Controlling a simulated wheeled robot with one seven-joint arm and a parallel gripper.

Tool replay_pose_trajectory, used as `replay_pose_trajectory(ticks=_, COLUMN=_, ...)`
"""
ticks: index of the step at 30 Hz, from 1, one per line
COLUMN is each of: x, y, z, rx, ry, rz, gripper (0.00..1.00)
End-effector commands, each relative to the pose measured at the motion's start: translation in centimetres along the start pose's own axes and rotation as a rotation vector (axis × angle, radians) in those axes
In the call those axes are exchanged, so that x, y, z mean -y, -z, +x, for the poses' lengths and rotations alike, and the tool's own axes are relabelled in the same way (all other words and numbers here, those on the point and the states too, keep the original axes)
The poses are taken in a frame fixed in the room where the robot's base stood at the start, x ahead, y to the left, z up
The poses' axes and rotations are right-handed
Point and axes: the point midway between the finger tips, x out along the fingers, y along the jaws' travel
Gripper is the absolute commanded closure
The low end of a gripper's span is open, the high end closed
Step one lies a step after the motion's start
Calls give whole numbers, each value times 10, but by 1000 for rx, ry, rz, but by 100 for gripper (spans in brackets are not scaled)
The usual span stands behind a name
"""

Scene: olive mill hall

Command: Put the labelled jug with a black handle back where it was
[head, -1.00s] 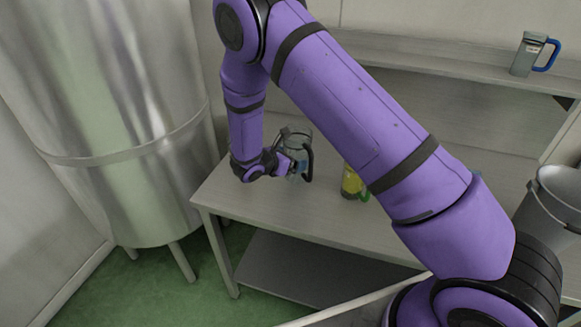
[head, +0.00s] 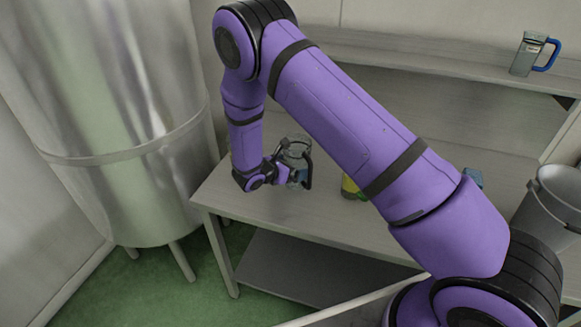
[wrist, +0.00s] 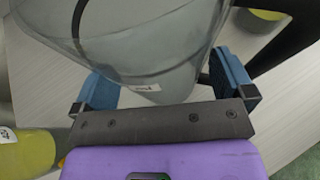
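The clear jug with a black handle (head: 297,150) is at the left end of the metal table, upright or nearly so. In the wrist view the clear jug body (wrist: 140,55) fills the space between the blue finger pads, with a small white label on it.
A yellow-labelled container (head: 349,187) stands right of the jug, partly behind my arm. A blue-handled jug (head: 528,54) stands on the upper shelf (head: 430,66). A grey bucket (head: 553,205) is at right; a large steel tank (head: 110,120) is at left. The table's front left is clear.

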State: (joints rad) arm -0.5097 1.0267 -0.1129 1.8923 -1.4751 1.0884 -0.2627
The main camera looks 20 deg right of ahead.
Motion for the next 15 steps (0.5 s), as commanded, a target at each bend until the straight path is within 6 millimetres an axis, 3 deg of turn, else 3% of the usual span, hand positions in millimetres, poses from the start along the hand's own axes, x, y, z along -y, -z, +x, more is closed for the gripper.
replay_pose_trajectory(ticks=7, x=0, y=-2, z=-14, rx=-1, ry=-2, rz=1, gripper=0)
replay_pose_trajectory(ticks=15, x=0, y=-3, z=-67, rx=0, ry=-3, rz=0, gripper=0)
